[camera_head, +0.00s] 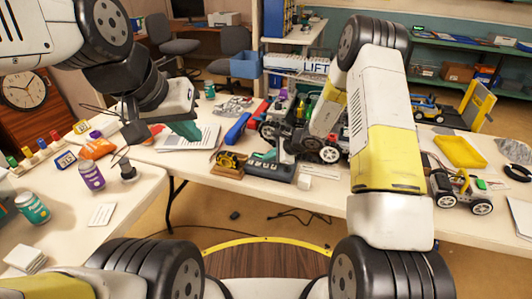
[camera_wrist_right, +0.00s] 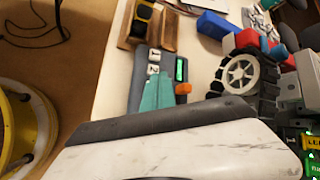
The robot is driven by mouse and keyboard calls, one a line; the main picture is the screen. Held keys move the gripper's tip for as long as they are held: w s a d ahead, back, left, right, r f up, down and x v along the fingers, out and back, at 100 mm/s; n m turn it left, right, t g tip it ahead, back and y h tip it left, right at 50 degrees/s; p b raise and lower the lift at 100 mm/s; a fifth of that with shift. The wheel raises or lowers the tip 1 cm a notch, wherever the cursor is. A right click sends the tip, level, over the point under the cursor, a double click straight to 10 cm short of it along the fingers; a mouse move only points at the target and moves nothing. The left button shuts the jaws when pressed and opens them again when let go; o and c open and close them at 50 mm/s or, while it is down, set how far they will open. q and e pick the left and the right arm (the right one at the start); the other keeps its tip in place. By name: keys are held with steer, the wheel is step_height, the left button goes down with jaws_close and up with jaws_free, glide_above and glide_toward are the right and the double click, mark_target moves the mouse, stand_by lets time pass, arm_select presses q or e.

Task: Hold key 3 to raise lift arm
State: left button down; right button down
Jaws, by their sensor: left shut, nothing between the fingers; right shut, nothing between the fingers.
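A grey keypad (camera_head: 262,168) lies on the table near its front edge. In the right wrist view the keypad (camera_wrist_right: 138,82) shows keys 1 and 2 and a green display (camera_wrist_right: 181,69). My right gripper (camera_wrist_right: 156,94) is shut, its teal fingertips over the keypad just past key 2. They hide the key there, and I cannot tell whether they touch it. My right arm partly covers the wheeled lift robot (camera_head: 329,154) behind the keypad. Its lift arm is not clear. My left gripper (camera_head: 188,130) is shut and empty above papers at the left.
A blue object (camera_head: 237,129) lies behind. A LIFT sign (camera_head: 315,67) stands at the back. Another wheeled robot (camera_head: 460,192) is at the right.

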mark_target(268, 166)
steer(key=shift+f, duration=0.15)
steer(key=shift+f, duration=0.25)
steer(key=shift+f, duration=0.45)
stand_by(3.0)
steer(key=shift+r, duration=0.85)
steer(key=shift+r, duration=2.5)
